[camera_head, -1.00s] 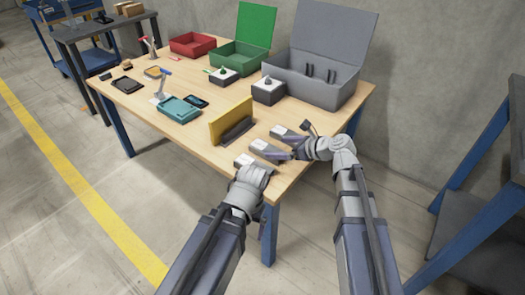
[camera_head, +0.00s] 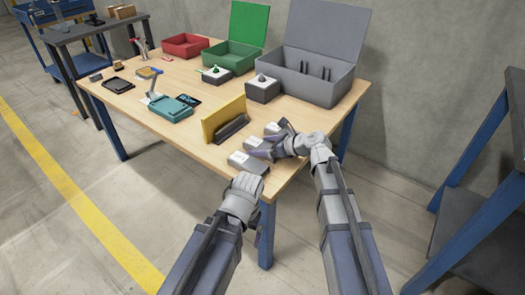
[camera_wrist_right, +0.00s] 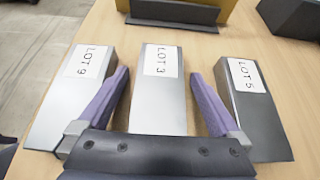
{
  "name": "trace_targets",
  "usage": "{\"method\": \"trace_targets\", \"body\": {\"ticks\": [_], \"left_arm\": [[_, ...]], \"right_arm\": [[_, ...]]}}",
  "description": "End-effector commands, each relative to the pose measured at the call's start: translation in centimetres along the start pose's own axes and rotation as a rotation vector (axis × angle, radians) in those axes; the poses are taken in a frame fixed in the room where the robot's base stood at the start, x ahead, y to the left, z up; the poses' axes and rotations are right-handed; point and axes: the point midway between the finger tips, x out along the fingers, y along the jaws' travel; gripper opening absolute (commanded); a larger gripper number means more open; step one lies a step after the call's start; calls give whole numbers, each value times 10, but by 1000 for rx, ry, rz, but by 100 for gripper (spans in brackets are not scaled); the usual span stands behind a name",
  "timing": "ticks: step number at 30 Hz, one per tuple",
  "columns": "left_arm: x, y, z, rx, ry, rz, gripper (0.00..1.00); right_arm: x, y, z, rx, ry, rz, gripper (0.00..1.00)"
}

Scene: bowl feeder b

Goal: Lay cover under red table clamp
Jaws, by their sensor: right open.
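A clamp with a red top (camera_head: 138,46) stands near the table's far left edge. Three grey blocks lie in a row at the near right corner; the wrist view shows labels LOT 9 (camera_wrist_right: 78,95), LOT 3 (camera_wrist_right: 160,100) and LOT 5 (camera_wrist_right: 252,110). I cannot tell which thing is the cover. My right gripper (camera_head: 268,138) is open, its purple fingers (camera_wrist_right: 159,76) on either side of the LOT 3 block. My left wrist is near the front edge by the LOT 9 block; its fingers are hidden.
A yellow upright holder (camera_head: 223,118) stands just beyond the blocks. A teal box (camera_head: 170,110), a dark tray (camera_head: 118,85) and red (camera_head: 185,47), green (camera_head: 230,58) and grey (camera_head: 310,80) bins are farther back. Bare table lies left of the yellow holder.

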Motion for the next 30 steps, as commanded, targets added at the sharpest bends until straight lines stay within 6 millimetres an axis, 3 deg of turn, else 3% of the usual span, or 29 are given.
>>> {"method": "trace_targets", "body": {"ticks": [2,27,30], "left_arm": [[0,0,0,0,0,0,100],[0,0,0,0,0,0,100],[0,0,0,0,0,0,100]], "right_arm": [[0,0,0,0,0,0,97],[-1,0,0,0,0,0,2],[-1,0,0,0,0,0,0]]}}
